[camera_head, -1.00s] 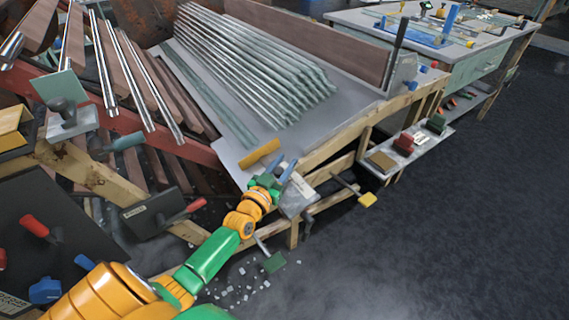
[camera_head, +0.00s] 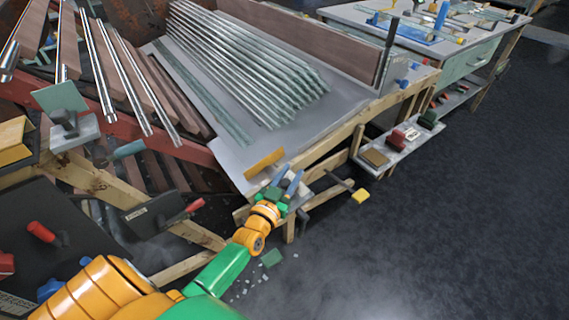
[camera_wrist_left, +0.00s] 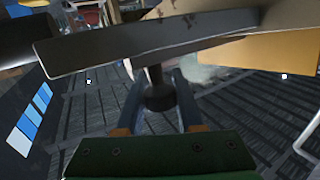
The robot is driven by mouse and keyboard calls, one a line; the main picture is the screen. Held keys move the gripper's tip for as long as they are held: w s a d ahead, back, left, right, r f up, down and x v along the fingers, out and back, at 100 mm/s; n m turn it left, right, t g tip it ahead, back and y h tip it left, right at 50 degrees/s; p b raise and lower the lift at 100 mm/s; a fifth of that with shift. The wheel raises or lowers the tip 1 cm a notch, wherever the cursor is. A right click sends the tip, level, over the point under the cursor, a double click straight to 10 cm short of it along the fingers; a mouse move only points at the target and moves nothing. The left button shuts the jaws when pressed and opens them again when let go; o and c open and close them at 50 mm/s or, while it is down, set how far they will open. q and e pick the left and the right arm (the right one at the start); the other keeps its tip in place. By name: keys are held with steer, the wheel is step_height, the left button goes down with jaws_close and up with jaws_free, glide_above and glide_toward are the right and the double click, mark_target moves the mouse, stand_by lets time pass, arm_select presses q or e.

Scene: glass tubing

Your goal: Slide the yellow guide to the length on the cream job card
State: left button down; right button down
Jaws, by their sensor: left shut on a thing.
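The yellow guide (camera_head: 264,158) is a short bar on the near end of the grey sloping bench top (camera_head: 225,158), below the glass tubes (camera_head: 245,70). My left gripper (camera_head: 291,182) is at the bench's front edge, just right of and below the guide. In the left wrist view its fingers (camera_wrist_left: 158,112) are shut on a dark round knob (camera_wrist_left: 157,92) on a short stem under a pale-edged plate (camera_wrist_left: 150,40). A yellow surface (camera_wrist_left: 270,52) shows behind at the right. I cannot make out the cream job card. My right gripper is out of view.
Metal rods (camera_head: 98,70) lie on a rack at left. A shelf (camera_head: 392,150) with small blocks and a yellow-ended handle (camera_head: 361,195) stick out right of the gripper. A second table (camera_head: 460,45) stands behind. The floor at right is clear.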

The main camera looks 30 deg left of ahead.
mark_target(283, 187)
arm_select(q)
steer(key=c, duration=0.5)
jaws_free()
steer(key=shift+c, duration=0.2)
steer(key=s, duration=0.4)
steer(key=s+p, duration=0.1)
steer(key=s, duration=0.2)
steer(key=shift+d, duration=0.25)
